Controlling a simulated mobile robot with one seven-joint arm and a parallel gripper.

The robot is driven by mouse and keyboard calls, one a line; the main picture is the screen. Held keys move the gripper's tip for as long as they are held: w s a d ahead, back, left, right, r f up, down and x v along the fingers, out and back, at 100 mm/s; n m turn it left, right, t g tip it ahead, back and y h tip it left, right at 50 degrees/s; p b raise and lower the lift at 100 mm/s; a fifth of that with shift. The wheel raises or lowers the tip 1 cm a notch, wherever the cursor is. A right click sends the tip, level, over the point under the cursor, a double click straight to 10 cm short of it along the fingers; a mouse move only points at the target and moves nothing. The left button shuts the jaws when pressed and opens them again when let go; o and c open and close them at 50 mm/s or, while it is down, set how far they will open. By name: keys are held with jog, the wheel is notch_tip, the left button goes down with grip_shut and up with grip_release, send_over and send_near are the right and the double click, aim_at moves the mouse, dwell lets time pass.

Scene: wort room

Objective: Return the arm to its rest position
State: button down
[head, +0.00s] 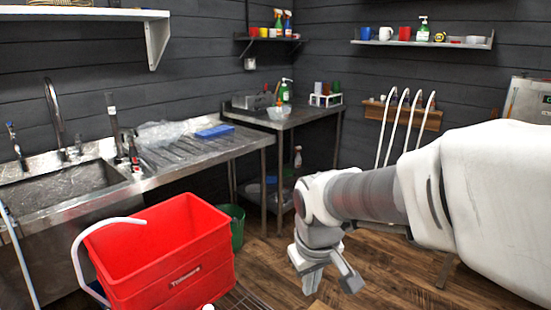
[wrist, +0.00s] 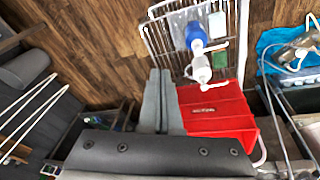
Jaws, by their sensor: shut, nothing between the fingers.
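My gripper (head: 328,279) hangs at the end of my outstretched arm in the head view, pointing down above the wooden floor, to the right of the red crate. In the wrist view its two grey fingers (wrist: 160,100) lie side by side, closed, with nothing between them. The gripper touches nothing that I can see. The red crate (head: 180,278) stands in front of the sink in the head view, and it also shows in the wrist view (wrist: 215,108), beyond the fingers and to their right.
A steel sink counter (head: 215,148) runs along the left wall, with a blue sponge (head: 214,131) on it. A steel side table (head: 290,116) stands in the back corner. A green bin (head: 237,225) stands behind the crate. Wooden floor (head: 280,265) is open around my gripper.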

jog(key=s+d+r+m+t, duration=0.1)
jog(key=s+d+r+m, duration=0.25)
jog(key=s, duration=0.35)
jog(key=s+d+r+m+t, duration=0.2)
jog(key=s+d+r, duration=0.15)
jog(key=s, duration=0.25)
notch_tip(320, 180, up, 13)
jog(key=p, duration=1.4)
jog(key=shift+d+r+n, duration=0.2)
jog(key=shift+d+n, duration=0.1)
jog(key=shift+n, duration=0.05)
jog(key=shift+a, duration=0.15)
